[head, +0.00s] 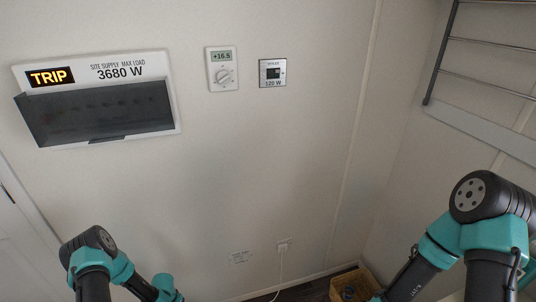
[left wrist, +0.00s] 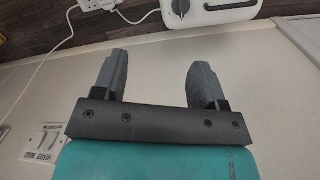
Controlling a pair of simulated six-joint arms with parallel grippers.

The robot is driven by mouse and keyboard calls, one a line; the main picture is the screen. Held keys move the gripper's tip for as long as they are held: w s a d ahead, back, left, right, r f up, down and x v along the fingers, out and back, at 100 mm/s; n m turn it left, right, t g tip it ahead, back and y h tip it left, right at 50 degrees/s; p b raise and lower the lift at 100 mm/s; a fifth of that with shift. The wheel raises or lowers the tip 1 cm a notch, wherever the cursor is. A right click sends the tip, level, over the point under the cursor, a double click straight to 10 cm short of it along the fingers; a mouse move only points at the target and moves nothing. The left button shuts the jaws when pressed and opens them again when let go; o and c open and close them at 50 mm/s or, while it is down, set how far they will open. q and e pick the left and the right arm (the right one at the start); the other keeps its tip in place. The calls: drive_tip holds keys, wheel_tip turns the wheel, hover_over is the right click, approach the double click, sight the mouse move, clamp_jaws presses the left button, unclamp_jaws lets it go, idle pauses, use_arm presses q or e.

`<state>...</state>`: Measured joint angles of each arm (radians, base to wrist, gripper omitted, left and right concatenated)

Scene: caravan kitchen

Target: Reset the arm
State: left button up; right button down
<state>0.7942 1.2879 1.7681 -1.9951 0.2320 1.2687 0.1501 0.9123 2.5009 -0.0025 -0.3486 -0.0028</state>
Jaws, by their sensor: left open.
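My left gripper (left wrist: 150,78) shows in the left wrist view with its two dark fingers spread apart and nothing between them. A pale wall surface lies behind the fingers. In the head view my left arm (head: 97,262) comes in at the bottom left, and its gripper is below the frame. My right arm (head: 470,230) comes in at the lower right, and its gripper is also out of the frame.
A breaker panel (head: 98,97) with a dark cover and a lit TRIP display (head: 50,77) is on the wall. A thermostat (head: 222,69) and a small switch (head: 272,72) are beside it. A wicker basket (head: 352,284) stands on the floor. A metal rack (head: 487,77) is at upper right.

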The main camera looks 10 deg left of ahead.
use_arm(q)
drive_tip(key=s+d+r+h, duration=0.1)
drive_tip(key=d+r+h, duration=0.1)
drive_tip(key=d+r, duration=0.6)
drive_tip(key=d+r+h, duration=0.2)
drive_tip(key=d+r, duration=0.3)
drive_tip(key=d, duration=0.5)
drive_tip(key=s+d+r+n+t+y, duration=0.1)
drive_tip(key=s+d+r, duration=0.7)
drive_tip(key=r, duration=0.4)
drive_tip(key=shift+s+r, duration=0.15)
drive_tip(key=shift+s, duration=0.4)
drive_tip(key=shift+d, duration=0.1)
